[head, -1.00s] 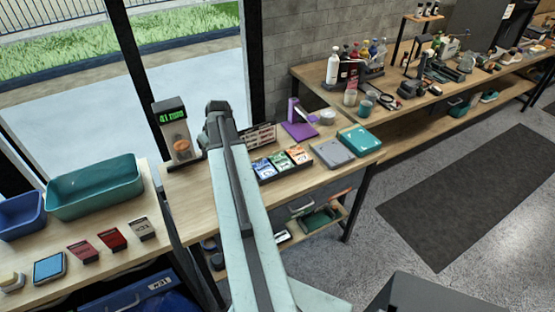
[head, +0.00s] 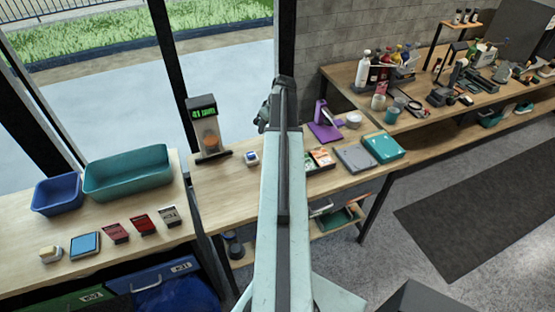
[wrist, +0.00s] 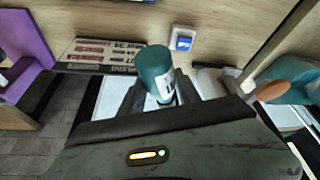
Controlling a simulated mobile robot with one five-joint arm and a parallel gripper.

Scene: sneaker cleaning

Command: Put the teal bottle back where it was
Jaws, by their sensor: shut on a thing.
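The teal bottle (wrist: 155,72) is between the fingers of my gripper (wrist: 157,95) in the wrist view, with its rounded teal end and a white label showing. My gripper is shut on it, above the wooden bench (head: 225,190). In the head view my gripper (head: 265,116) is at the far end of my raised arm, small and dark, and I cannot make out the bottle clearly there. A row of several bottles (head: 378,62) stands on the back right bench.
A display stand (head: 207,132) and a small blue-and-white block (head: 252,158) are left of my arm. A purple stand (head: 324,125), a grey case (head: 355,158) and a teal case (head: 383,146) are right. Teal (head: 127,172) and blue (head: 57,195) bins stand far left.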

